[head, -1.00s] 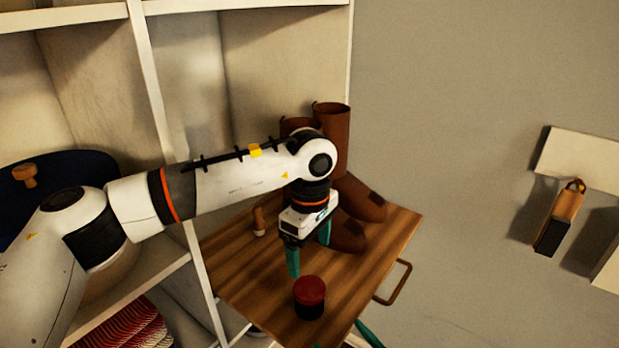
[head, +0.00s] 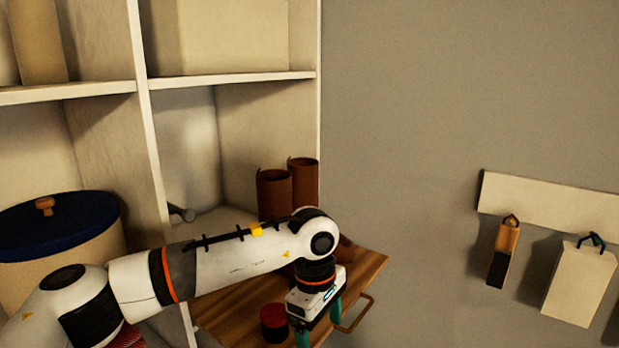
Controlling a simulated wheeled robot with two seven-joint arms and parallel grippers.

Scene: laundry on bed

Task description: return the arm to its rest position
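My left arm comes in from the left. Its gripper (head: 319,322) points down at the bottom of the head view, with two teal fingers apart and nothing seen between them. The lower fingertips run close to the picture's bottom edge. The gripper is in front of a wooden board (head: 225,312) with a handle, just right of a red-topped dark jar (head: 274,323) on the board. Whether it touches the board cannot be told. My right gripper is not in view.
Brown boots (head: 304,187) stand behind my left arm, partly hidden. A white shelf unit (head: 150,130) fills the left, with a blue-lidded tub (head: 55,222). A wall rack (head: 545,207) with hanging items is at right. The grey wall between is clear.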

